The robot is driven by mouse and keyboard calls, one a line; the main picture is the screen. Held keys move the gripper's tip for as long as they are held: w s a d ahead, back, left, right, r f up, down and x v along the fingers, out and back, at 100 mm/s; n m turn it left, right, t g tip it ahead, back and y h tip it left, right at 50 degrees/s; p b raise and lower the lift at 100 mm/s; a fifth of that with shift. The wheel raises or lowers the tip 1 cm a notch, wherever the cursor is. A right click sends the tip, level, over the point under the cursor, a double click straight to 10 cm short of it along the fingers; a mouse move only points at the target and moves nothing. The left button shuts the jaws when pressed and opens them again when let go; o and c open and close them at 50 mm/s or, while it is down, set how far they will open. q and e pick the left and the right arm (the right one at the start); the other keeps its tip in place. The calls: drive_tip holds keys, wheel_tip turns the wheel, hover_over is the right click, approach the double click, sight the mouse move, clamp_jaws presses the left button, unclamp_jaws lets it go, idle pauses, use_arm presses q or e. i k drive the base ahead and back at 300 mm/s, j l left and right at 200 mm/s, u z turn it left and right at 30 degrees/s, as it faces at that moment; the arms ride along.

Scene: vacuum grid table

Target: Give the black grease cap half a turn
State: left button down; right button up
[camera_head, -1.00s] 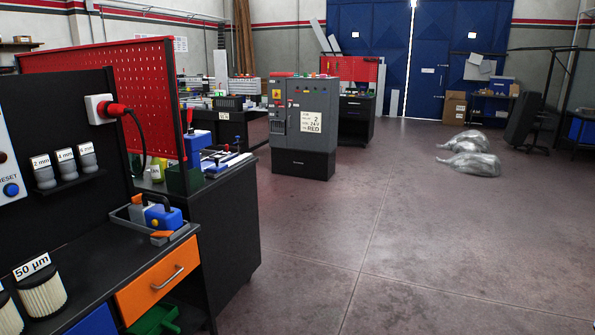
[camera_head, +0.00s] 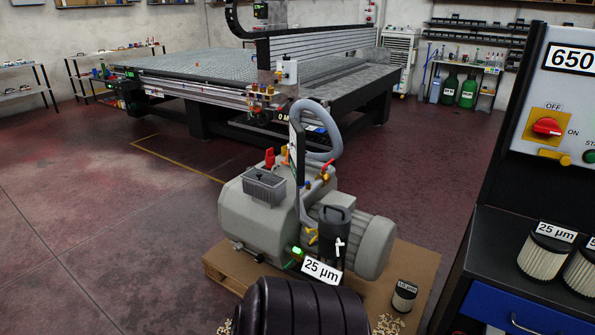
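I cannot make out the black grease cap for sure in the head view. Small red, yellow and dark fittings (camera_head: 262,92) sit at the gantry's right end, too small to tell apart. A grey vacuum pump (camera_head: 255,215) on a wooden pallet (camera_head: 405,262) stands in front, with a black canister (camera_head: 333,235) on its near side. Neither of my grippers is in view.
A large black ribbed thing (camera_head: 305,308) fills the bottom middle. A dark bench with a blue drawer (camera_head: 515,315) and pleated filters (camera_head: 543,255) stands at the right, under a control panel with a red switch (camera_head: 546,127). The floor (camera_head: 90,220) at the left is clear.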

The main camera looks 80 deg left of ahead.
sight(259, 258)
drive_tip(key=u, duration=2.75)
